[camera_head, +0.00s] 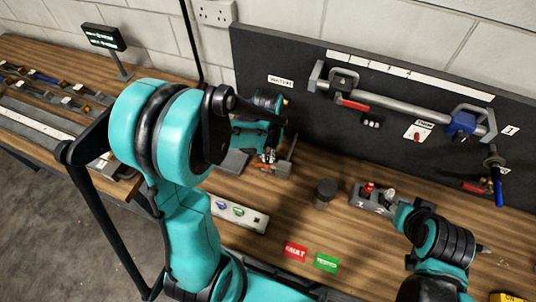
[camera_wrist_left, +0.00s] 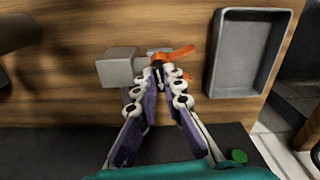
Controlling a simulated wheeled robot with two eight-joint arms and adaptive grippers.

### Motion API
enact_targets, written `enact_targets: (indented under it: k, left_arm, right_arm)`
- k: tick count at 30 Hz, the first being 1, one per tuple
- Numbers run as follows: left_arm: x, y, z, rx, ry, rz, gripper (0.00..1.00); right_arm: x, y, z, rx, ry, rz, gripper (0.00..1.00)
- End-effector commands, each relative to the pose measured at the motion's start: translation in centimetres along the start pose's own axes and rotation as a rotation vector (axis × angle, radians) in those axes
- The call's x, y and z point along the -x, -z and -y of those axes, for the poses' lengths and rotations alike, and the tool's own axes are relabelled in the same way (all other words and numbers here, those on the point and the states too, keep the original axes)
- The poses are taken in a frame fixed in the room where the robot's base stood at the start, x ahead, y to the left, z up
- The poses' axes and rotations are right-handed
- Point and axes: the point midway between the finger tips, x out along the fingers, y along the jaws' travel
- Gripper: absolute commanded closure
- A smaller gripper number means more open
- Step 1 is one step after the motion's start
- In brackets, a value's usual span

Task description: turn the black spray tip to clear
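In the head view, my left gripper (camera_head: 268,157) reaches down at an orange and grey fixture at the back of the bench, and the arm hides part of it. In the left wrist view, the fingers of my left gripper (camera_wrist_left: 161,75) converge on both sides of a small black piece (camera_wrist_left: 158,73), apparently the black spray tip. An orange guard or lever (camera_wrist_left: 173,53) lies just beyond the fingertips. A grey block (camera_wrist_left: 120,67) is beside it on the left. My right arm is at lower right in the head view; its finger state is unclear.
A grey tray (camera_wrist_left: 250,50) lies right of the fixture in the wrist view. In the head view, a dark cylinder (camera_head: 325,193), a red card (camera_head: 294,251) and a green card (camera_head: 326,262) lie on the bench. A black panel (camera_head: 300,60) stands behind.

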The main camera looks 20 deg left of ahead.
Motion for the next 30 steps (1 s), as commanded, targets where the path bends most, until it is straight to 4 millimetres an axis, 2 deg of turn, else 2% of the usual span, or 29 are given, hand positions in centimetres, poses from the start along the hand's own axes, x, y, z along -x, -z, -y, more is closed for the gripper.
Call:
enact_targets:
  k: [5, 15, 18, 30]
  left_arm:
    - [-0.1, 0.0, 0.0, -0.057, 0.0, 0.0, 1.0]
    - [-0.2, 0.0, 0.0, -0.628, -0.001, -0.001, 1.0]
    - [-0.1, 0.0, 0.0, -0.746, -0.002, -0.001, 1.0]
    - [-0.1, 0.0, 0.0, -0.832, -0.002, -0.001, 1.0]
  right_arm:
    - [-0.1, -0.1, 0.0, 0.0, 0.0, 0.0, 0.6]
    - [-1.0, -0.7, 0.0, 0.0, 0.0, 0.0, 0.6]
    - [-1.1, -0.8, 0.0, 0.0, 0.0, 0.0, 0.6]
    - [-1.2, -0.8, 0.0, 0.0, 0.0, 0.0, 0.6]
